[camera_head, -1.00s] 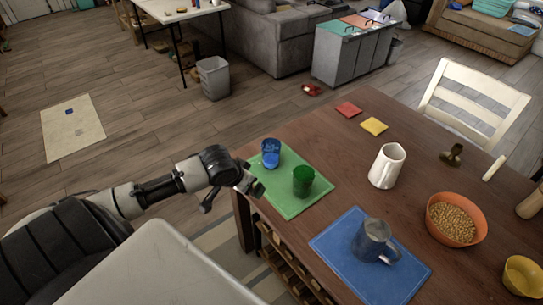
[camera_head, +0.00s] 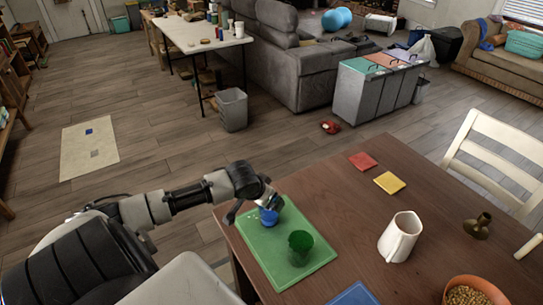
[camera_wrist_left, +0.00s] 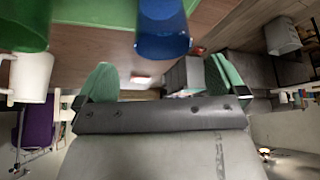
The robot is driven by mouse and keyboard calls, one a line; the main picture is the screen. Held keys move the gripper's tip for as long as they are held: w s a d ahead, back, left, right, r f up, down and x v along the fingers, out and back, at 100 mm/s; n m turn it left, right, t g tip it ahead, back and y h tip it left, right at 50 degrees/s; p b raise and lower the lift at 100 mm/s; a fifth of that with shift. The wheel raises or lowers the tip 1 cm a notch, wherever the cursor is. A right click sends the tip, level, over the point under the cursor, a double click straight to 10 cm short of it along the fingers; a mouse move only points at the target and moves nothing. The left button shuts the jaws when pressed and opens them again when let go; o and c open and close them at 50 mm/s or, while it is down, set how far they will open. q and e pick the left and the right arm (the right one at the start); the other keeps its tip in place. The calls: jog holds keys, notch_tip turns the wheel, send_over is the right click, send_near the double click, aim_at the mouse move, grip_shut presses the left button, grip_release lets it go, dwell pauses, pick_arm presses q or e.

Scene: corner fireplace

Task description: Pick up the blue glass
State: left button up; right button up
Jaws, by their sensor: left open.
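The blue glass (camera_head: 269,217) stands on the green mat (camera_head: 318,262) near the table's left side. My left gripper (camera_head: 254,204) is at the glass in the head view and hides part of it. In the left wrist view the blue glass (camera_wrist_left: 163,30) is at the top, beyond and between the two open green-padded fingers (camera_wrist_left: 160,80). The fingers are not closed on it; whether they touch it I cannot tell. My right gripper is not in view.
A green glass (camera_head: 300,243) stands close by on the same mat. A white pitcher (camera_head: 400,237), a red square (camera_head: 363,161) and a yellow square (camera_head: 389,182) are to the right. An orange bowl (camera_head: 470,285) and a blue mat (camera_head: 354,294) are at the lower edge.

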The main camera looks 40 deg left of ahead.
pick_arm(q)
jog(key=shift+a+x, duration=0.2)
jog(key=shift+x, duration=3.75)
jog(key=shift+s+f, duration=0.1)
jog(key=c, duration=1.1)
